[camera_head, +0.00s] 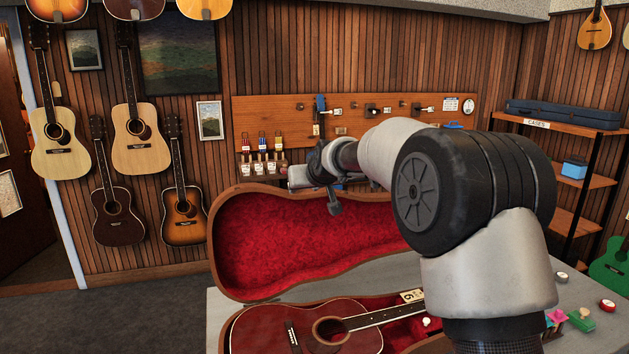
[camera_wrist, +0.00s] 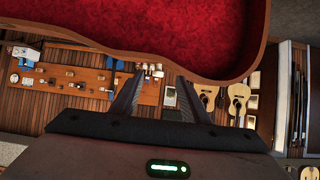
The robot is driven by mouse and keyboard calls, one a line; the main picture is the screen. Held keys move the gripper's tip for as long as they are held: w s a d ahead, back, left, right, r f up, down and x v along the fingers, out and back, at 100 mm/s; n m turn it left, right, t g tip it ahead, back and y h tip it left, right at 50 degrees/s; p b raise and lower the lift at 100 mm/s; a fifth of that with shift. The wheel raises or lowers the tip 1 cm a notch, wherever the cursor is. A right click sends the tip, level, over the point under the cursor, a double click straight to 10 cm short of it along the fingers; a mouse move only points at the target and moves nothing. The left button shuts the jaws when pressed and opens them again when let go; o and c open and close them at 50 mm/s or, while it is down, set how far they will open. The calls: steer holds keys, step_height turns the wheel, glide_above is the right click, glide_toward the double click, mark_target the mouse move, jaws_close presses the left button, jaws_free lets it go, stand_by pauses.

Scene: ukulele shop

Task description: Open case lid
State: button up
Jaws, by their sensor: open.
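The guitar case lid (camera_head: 262,247) stands raised, its red plush lining facing me, above the open case on the grey table. A dark red guitar (camera_head: 290,328) lies in the lower part of the case, with a small numbered tag by its neck. My gripper (camera_head: 331,190) is above the lid's upper edge, at the far side of it. In the wrist view the lid (camera_wrist: 150,28) fills the top of the picture, with its brown rim above my gripper (camera_wrist: 155,88). The two fingers are apart with nothing between them. Whether a finger touches the rim is unclear.
The grey table (camera_head: 217,310) holds small colored items at its right, such as a red-topped one (camera_head: 607,305). Guitars hang on the wooden wall at left. A shelf (camera_head: 560,125) with a blue case (camera_head: 560,113) stands at right. My arm hides part of the table.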

steer(key=b+v, duration=0.3)
steer(key=v, duration=1.2)
steer(key=shift+c, duration=0.3)
